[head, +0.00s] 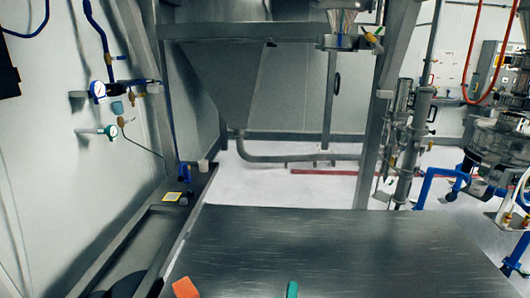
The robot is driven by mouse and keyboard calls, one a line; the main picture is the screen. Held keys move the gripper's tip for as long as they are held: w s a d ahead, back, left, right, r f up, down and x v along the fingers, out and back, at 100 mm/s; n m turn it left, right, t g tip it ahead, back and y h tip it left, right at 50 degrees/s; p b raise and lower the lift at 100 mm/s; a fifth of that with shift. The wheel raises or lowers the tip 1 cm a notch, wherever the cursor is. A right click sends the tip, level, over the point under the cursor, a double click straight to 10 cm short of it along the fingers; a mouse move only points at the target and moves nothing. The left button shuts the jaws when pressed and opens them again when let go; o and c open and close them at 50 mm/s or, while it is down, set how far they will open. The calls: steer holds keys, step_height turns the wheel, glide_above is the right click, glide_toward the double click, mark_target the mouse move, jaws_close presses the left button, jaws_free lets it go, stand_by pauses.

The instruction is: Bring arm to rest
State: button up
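My gripper and arm cannot be made out in the head view. The grey metal table top (330,250) fills the lower middle and shows no gripper over it. Whatever lies below the picture's bottom edge is hidden.
An orange block-like thing (185,288) and a teal upright thing (292,289) are cut off at the bottom edge. A grey hopper (225,85) stands behind the table. A dark ledge (130,240) runs along the left wall. Machinery with blue pipes (430,180) stands at right.

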steer(key=s+f+g+y, duration=0.1)
steer(key=s+f+y, duration=0.2)
steer(key=s+f, duration=0.55)
steer(key=s+a+f+m, duration=0.1)
steer(key=s+f+m, duration=0.1)
steer(key=s, duration=0.6)
steer(key=s+a+f+m+g, duration=0.1)
steer(key=s+a+f+m, duration=0.1)
steer(key=s+m, duration=0.3)
steer(key=s+a+f+m+g+y, duration=0.1)
steer(key=s+f+m, duration=0.2)
steer(key=s, duration=0.9)
steer(key=shift+s+a+f+m, duration=0.15)
steer(key=shift+s+a+m, duration=0.1)
steer(key=shift+a+m, duration=0.15)
